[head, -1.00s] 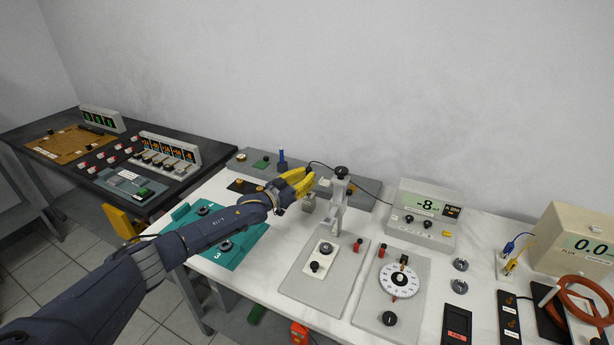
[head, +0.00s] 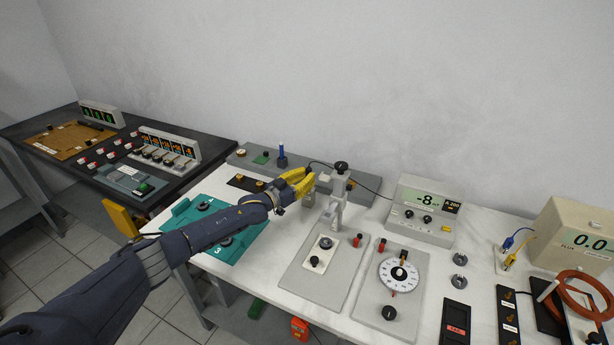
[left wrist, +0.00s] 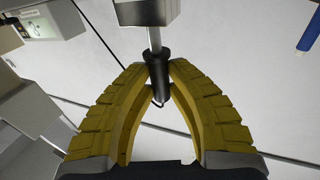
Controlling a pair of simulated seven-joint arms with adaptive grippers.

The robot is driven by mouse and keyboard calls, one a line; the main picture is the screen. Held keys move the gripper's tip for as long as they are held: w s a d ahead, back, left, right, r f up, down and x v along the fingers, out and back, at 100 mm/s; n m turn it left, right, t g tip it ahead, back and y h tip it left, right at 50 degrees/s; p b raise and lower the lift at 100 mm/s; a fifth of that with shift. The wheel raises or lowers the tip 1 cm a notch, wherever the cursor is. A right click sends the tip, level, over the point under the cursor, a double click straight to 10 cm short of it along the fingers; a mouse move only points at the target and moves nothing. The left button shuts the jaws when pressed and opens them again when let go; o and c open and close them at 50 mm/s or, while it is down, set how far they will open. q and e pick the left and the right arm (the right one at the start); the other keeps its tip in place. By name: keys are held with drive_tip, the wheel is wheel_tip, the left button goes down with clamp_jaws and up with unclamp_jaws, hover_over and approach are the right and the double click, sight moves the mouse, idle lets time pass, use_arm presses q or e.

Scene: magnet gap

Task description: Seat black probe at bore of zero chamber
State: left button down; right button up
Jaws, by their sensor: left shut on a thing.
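My left gripper (head: 310,179) is shut on the black probe (left wrist: 158,75); its yellow fingers (left wrist: 160,66) close on the dark handle in the left wrist view. A thin black cable trails from it. The probe's metal shaft (left wrist: 154,38) runs to a small grey metal block (left wrist: 146,10), likely the zero chamber. In the head view this block (head: 308,199) sits just below the fingertips, and the fingers mostly hide the probe. I cannot see the bore or tell how deep the shaft sits. My right gripper is not in view.
A grey clamp stand (head: 338,200) rises close right of the fingertips. The meter (head: 427,211) reading -8 stands further right. A grey rail with a blue post (head: 282,156) lies behind. A teal plate (head: 202,243) lies below my forearm. A dial plate (head: 398,276) lies in front.

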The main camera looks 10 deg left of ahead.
sight(307, 169)
use_arm(q)
drive_tip(key=shift+f, duration=1.15)
drive_tip(key=shift+r, duration=0.2)
drive_tip(key=shift+r, duration=3.45)
drive_tip(key=shift+r, duration=0.1)
drive_tip(key=shift+f, duration=3)
